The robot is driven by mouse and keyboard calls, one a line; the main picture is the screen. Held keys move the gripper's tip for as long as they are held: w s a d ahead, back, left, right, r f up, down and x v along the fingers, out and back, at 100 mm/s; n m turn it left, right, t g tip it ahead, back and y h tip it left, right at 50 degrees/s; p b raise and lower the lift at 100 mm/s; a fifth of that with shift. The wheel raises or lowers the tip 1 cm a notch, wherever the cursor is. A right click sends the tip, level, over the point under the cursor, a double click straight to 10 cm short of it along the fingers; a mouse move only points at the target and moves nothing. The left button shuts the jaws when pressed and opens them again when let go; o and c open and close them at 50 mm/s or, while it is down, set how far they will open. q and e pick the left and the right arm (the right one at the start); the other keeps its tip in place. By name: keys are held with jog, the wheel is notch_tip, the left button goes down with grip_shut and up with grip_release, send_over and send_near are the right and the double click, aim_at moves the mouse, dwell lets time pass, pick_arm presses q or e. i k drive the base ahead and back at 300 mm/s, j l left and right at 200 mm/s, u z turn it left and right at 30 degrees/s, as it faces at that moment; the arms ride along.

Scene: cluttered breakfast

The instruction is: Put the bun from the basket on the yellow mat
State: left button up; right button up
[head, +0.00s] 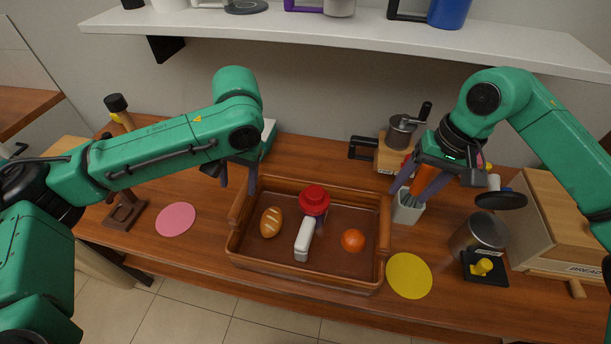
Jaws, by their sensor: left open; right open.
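The bun (270,222), golden brown with pale score marks, lies in the left part of the brown wooden basket (305,283). The yellow mat (409,276) is a round disc on the table, just right of the basket, with nothing on it. My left gripper (238,182) is open and empty above the basket's back left corner, up and left of the bun. My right gripper (412,190) is open above the utensil holder, behind and to the right of the basket; nothing is clearly held in it.
The basket also holds a red-topped jar (314,200), a white object (304,238) and an orange (353,240). A pink mat (176,219) lies left of the basket. A utensil holder (408,208), a metal canister (482,232) and a bread box (550,225) stand on the right. A white shelf (350,38) crosses above.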

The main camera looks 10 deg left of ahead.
aim_at(271, 220)
jog(key=k, duration=1.5)
